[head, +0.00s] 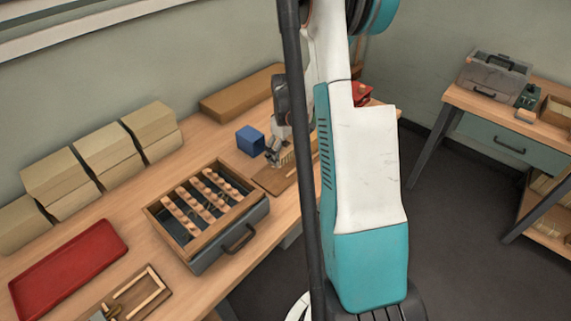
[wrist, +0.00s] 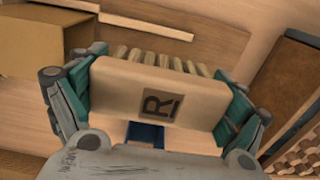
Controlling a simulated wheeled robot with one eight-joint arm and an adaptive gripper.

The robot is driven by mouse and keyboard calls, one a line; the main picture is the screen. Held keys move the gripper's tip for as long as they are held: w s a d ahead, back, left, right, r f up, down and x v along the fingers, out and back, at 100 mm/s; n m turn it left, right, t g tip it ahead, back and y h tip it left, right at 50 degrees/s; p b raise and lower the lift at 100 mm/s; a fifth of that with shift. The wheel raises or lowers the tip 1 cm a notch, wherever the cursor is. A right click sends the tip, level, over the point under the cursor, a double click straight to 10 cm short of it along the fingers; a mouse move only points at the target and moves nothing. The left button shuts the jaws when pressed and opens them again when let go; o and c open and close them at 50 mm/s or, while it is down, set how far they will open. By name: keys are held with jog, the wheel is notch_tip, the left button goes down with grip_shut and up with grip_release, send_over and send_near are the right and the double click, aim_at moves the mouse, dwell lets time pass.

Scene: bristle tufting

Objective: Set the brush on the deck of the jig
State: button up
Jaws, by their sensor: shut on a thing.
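The bristle tufts point away from the wrist camera. In the head view my gripper (head: 274,156) holds the brush (head: 287,158) low over a brown wooden board (head: 272,181), which looks like the jig's deck. The wrist view shows this board (wrist: 225,42) with a pale strip (wrist: 150,27) beyond the tufts. I cannot tell whether the brush touches the board.
A blue box (head: 250,140) stands just behind the gripper. A wooden-rimmed case (head: 160,222) with several rows of pegs sits in front. A red tray (head: 70,265), a small board with pale strips (head: 135,297) and stacked tan boxes (head: 103,148) lie further left. A long carton (head: 240,92) lies behind.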

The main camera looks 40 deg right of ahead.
aim_at(286, 144)
jog(key=shift+f+b, duration=0.7)
jog(key=shift+f, duration=1.5)
jog(key=shift+f, duration=0.15)
jog(key=o, duration=0.9)
jog(key=shift+c, duration=0.2)
notch_tip(286, 144, up, 12)
jog(key=p, duration=0.3)
jog(key=shift+r+p, duration=0.2)
jog(key=shift+p, duration=0.2)
